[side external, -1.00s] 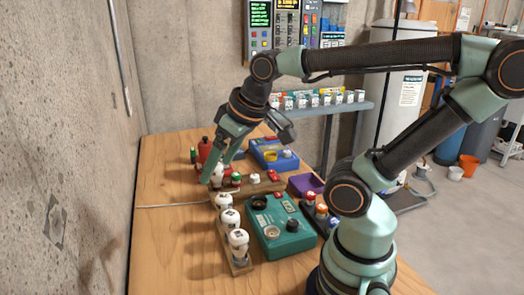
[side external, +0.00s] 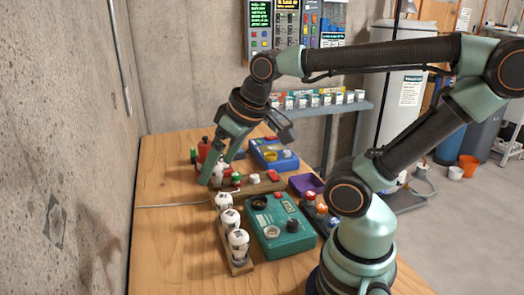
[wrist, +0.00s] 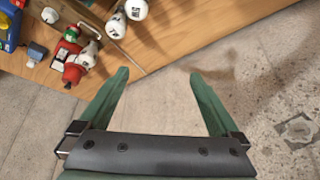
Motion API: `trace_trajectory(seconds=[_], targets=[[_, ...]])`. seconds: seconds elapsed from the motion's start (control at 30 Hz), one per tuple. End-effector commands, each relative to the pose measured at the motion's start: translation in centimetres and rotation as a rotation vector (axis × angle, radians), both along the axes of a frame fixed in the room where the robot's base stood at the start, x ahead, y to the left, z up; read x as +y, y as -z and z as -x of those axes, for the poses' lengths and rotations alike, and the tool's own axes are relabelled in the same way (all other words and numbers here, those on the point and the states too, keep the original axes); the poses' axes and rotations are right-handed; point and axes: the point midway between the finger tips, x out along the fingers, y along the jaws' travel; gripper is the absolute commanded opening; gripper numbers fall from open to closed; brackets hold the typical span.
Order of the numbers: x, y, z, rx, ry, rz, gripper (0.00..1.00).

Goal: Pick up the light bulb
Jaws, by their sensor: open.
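Several white bulbs with dark markings stand in a row on a narrow wooden holder (side external: 246,266) near the front of the table. The nearest bulb (side external: 238,241) is at the front end, with another bulb (side external: 229,219) behind it. In the wrist view two bulbs show at the top, one bulb (wrist: 115,26) lower than the other bulb (wrist: 136,9). My gripper (side external: 212,176) is beyond the row, low beside a small white item (side external: 218,172). In the wrist view my gripper (wrist: 159,75) is open, with only table edge and grey concrete between its fingers.
A teal tester box (side external: 280,225) stands right of the bulb row. A blue box (side external: 273,154), a purple tray (side external: 305,185) and red and green pieces crowd the table farther back. A concrete wall (side external: 65,150) borders the left side. The table's front left is clear.

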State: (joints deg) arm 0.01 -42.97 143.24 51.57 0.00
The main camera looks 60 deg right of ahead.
Motion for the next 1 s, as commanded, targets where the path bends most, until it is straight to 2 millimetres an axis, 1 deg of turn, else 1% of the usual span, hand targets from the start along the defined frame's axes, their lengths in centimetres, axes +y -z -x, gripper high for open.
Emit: trace_trajectory(seconds=[0.17,0.27,0.53,0.6,0.77,0.87,0.97,1.0], targets=[[0.0,-0.1,0.0,0.000,0.000,0.000,0.98],[0.0,-0.7,-0.1,-0.003,0.000,0.000,0.98],[0.0,-5.4,-0.1,-0.005,0.000,0.000,0.98],[-0.8,-4.9,-1.1,-0.031,0.009,0.010,0.98],[-2.5,-4.6,-3.5,-0.106,0.025,0.036,0.98],[-3.9,-4.5,-5.1,-0.161,0.037,0.060,0.98],[-5.7,-4.4,-6.8,-0.225,0.051,0.094,0.98],[-6.7,-4.3,-7.5,-0.254,0.059,0.112,0.98]])
